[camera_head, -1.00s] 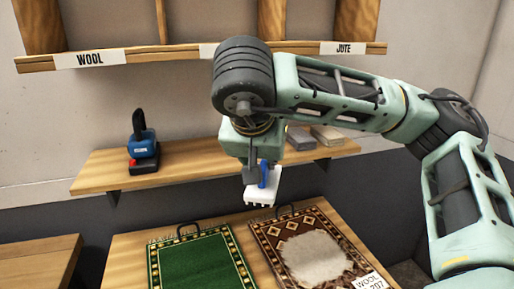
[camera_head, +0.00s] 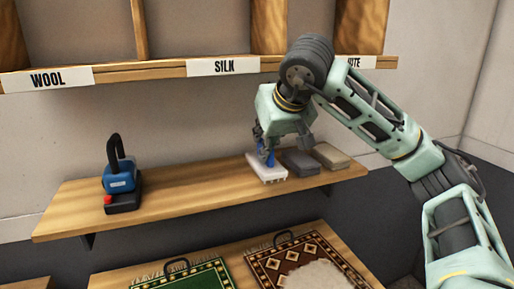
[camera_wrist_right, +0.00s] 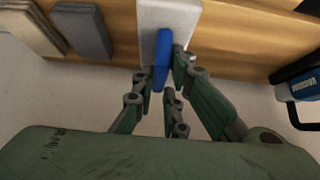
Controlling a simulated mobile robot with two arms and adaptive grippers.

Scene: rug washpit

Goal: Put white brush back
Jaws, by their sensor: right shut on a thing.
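The white brush (camera_head: 268,171) has a white block and a blue handle. My right gripper (camera_head: 265,146) is shut on the blue handle, and the brush is at the shelf, left of a dark grey block. I cannot tell whether it touches the shelf board. In the right wrist view the white brush (camera_wrist_right: 150,14) shows with its blue handle between the fingers of my right gripper (camera_wrist_right: 165,75). The wooden shelf (camera_head: 190,188) runs along the wall. My left gripper is not in view.
A dark grey block (camera_head: 301,161) and a beige block (camera_head: 332,156) lie right of the brush. A blue and black vacuum-like tool (camera_head: 121,180) stands at the shelf's left. Below are a green rug (camera_head: 195,277) and a brown patterned rug (camera_head: 285,262). Labelled cubbies hang above.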

